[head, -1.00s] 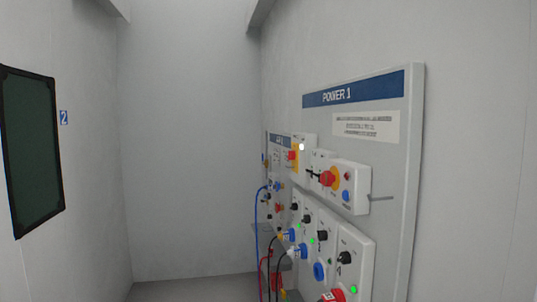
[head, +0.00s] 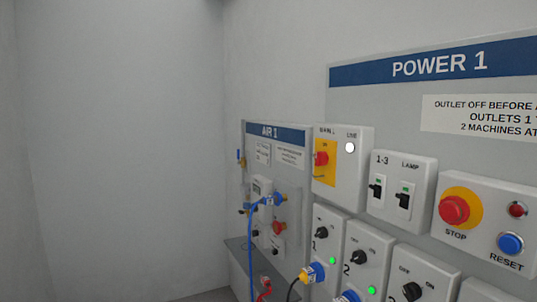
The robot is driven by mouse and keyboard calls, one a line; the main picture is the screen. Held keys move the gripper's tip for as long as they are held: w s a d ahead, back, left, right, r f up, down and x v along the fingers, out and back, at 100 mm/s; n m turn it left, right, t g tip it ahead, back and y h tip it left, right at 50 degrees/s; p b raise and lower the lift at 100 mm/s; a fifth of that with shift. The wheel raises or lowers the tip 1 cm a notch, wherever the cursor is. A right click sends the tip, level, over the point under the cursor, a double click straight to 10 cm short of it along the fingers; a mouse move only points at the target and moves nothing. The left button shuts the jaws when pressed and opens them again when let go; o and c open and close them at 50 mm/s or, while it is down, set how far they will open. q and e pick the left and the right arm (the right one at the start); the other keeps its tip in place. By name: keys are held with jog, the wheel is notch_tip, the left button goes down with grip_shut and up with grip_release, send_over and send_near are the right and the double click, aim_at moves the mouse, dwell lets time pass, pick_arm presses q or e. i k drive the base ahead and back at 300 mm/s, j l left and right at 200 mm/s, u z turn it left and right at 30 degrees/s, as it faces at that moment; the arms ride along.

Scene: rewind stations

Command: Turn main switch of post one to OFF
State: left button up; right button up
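The main switch (head: 321,159) is a red handle on a yellow plate. It sits on the left side of a white box labelled MAIN 1 at the top left of the POWER 1 panel (head: 400,98). A white LIVE lamp (head: 350,147) is lit beside it. The handle's exact position is too small to read for sure. Neither of my grippers is in the head view.
Right of it are a 1-3 and LAMP switch box (head: 402,185), a red STOP button (head: 454,209) and a blue RESET button (head: 510,243). Below are outlet boxes with black knobs and green lights. The AIR 1 panel (head: 275,133) with blue hose is further left. Free floor lies left.

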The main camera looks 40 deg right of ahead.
aim_at(321, 157)
jog(key=i+j+z, duration=0.1)
jog(key=i+z, duration=0.25)
jog(key=i+j+z, duration=0.3)
jog(key=i, duration=0.25)
jog(key=l, duration=0.1)
